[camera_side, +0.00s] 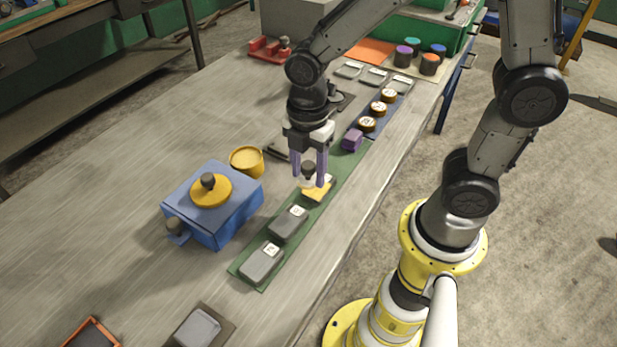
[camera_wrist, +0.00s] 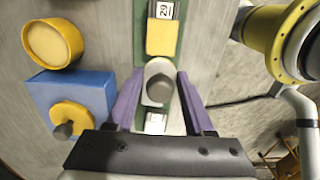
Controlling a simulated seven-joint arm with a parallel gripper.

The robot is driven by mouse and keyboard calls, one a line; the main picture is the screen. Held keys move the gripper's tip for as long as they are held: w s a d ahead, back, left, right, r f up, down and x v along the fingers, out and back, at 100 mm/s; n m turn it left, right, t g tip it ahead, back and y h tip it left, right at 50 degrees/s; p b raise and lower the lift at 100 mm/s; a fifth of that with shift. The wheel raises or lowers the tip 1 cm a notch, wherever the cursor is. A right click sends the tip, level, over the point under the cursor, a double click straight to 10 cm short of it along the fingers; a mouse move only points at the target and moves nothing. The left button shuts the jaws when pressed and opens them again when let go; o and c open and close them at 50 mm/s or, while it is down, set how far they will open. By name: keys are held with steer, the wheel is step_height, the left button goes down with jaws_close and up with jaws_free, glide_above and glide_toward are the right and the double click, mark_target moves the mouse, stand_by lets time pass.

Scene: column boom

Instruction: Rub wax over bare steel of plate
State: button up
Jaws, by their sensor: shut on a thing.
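My gripper (camera_side: 309,180) has its purple fingers shut on a pale oval applicator with a dark round knob (camera_wrist: 159,88). It is over the green strip (camera_side: 318,212), beside a yellow-coated plate (camera_side: 319,192). In the wrist view this yellow face (camera_wrist: 161,38) lies just beyond the applicator, with a numbered white label above it. I cannot tell whether the applicator touches anything. Two grey plates with white labels, a nearer one (camera_side: 260,264) and a middle one (camera_side: 287,224), lie on the same strip. The middle one's label shows between my fingers in the wrist view (camera_wrist: 156,122).
A blue box (camera_side: 228,215) with a yellow knobbed disc (camera_side: 211,190) on top stands left of the strip, a yellow round tub (camera_side: 246,161) behind it. A purple block (camera_side: 352,140) and several brown-rimmed round pieces (camera_side: 378,108) lie farther back. The bench's left side is mostly clear.

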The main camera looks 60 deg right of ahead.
steer(key=shift+r, duration=1.35)
